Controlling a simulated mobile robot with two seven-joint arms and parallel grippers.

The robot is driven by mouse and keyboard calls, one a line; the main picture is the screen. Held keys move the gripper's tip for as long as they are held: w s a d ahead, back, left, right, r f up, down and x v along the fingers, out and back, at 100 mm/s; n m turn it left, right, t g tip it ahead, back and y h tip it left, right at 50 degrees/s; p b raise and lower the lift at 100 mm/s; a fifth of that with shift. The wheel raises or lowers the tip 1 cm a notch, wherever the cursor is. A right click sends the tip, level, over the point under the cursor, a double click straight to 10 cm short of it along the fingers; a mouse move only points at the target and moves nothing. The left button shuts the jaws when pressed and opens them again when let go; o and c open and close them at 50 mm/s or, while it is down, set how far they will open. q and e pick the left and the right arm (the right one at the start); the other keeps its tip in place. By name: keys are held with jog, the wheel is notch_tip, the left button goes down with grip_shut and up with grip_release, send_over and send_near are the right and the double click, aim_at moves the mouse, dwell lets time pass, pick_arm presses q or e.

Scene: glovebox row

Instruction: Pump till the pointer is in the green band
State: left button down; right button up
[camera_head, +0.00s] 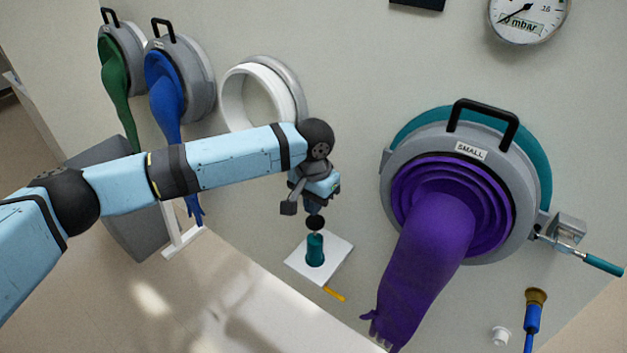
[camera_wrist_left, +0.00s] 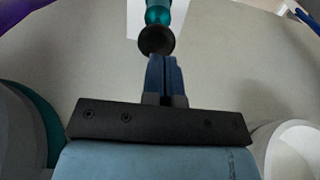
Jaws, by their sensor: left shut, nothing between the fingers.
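The pump has a teal body (camera_head: 315,252) with a black knob (camera_head: 314,223) on top and stands on a white plate (camera_head: 335,248). The knob (camera_wrist_left: 156,41) and part of the body also show in the left wrist view. My left gripper (camera_head: 313,209) is shut and empty, with its fingertips (camera_wrist_left: 163,60) right at the knob; I cannot tell whether they touch it. The round white gauge (camera_head: 528,20) at the top right is marked mbar, and its thin pointer slants to the lower left. The green band is too small to make out surely. My right gripper is not in view.
A grey port marked SMALL with a purple glove (camera_head: 425,255) hangs right of the pump. A white ring port (camera_head: 236,98) and ports with blue (camera_head: 166,88) and green (camera_head: 113,85) gloves are at left. A yellow strip (camera_head: 334,294) lies near the plate.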

aim_at(313, 220)
pick_arm(q)
notch_tip(313, 220, down, 2)
jog(key=shift+f, duration=0.25)
jog(key=shift+f, duration=0.15)
jog(key=shift+s+f, duration=0.15)
jog(key=shift+f, duration=2.1)
